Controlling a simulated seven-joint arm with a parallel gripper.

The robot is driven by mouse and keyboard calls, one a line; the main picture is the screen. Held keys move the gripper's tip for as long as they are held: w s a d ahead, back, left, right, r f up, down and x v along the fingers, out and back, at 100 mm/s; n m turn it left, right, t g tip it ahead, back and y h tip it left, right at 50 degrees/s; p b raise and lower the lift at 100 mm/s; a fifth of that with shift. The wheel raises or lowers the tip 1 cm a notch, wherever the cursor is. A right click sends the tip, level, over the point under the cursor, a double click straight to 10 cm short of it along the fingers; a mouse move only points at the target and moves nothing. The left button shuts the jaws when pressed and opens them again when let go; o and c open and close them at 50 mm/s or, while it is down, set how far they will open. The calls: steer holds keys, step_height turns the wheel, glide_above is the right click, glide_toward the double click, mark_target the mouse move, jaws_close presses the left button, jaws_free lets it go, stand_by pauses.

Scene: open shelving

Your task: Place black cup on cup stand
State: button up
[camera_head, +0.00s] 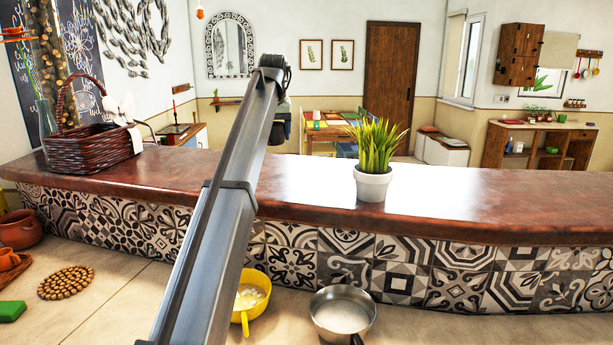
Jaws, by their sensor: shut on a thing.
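My arm (222,210) reaches up from the bottom edge across the middle of the view and over the counter. Its far end, at the dark joint, bends down behind the upper link. The fingers of my gripper do not show; they are hidden or out of view. I see no black cup, and nothing that I can make out as a cup stand.
A brown counter (480,205) with a tiled front crosses the view. It bears a potted plant (373,184) right of my arm and a wicker basket (92,150) at left. Below are a yellow bowl (262,280), a metal pan (342,300) and a beaded mat (65,283).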

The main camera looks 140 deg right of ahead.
mark_target(277, 140)
steer(key=shift+s+a+f, duration=0.1)
steer(key=shift+s+a, duration=0.05)
steer(key=shift+a, duration=0.15)
steer(key=shift+f, duration=4.85)
steer(key=shift+f, duration=0.15)
steer(key=o, duration=1.1)
steer(key=v, duration=1.1)
steer(key=shift+r, duration=0.45)
steer(key=shift+c, duration=0.3)
steer(key=shift+r, duration=0.2)
steer(key=shift+c, duration=1.4)
steer(key=c, duration=1.1)
